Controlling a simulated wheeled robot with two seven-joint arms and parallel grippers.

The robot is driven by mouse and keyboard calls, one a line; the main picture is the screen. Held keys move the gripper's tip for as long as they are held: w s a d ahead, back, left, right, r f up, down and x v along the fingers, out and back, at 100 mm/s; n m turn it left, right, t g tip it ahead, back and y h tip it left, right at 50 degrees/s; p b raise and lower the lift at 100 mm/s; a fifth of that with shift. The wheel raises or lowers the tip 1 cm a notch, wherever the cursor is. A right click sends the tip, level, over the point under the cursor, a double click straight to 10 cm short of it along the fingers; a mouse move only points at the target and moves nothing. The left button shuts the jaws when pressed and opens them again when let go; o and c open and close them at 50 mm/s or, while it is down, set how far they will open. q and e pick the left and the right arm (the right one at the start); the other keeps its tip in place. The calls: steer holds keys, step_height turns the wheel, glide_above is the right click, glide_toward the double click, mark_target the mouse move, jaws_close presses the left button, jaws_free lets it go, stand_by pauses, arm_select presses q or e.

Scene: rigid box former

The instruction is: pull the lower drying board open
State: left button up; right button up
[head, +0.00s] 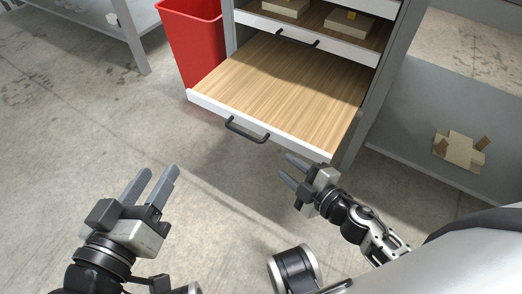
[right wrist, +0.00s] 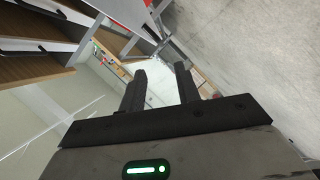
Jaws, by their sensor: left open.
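The lower drying board (head: 285,85) is a wooden board with a white front edge, and it stands out from the grey rack with its surface bare. Its dark bar handle (head: 246,130) is on the front edge. My left gripper (head: 158,185) is open and empty, to the left of and nearer than the handle. My right gripper (head: 291,171) is just below the board's front right corner, apart from the handle. Its two fingers stand apart with nothing between them, also in the right wrist view (right wrist: 160,80).
An upper board (head: 330,48) with its own handle holds flat box pieces. A red bin (head: 190,42) stands left of the rack. The floor in front is clear.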

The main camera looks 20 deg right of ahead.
mark_target(251, 137)
steer(key=b+x, duration=0.1)
steer(key=x, duration=1.4)
steer(key=shift+w+a, duration=0.2)
steer(key=shift+w, duration=0.2)
jaws_close()
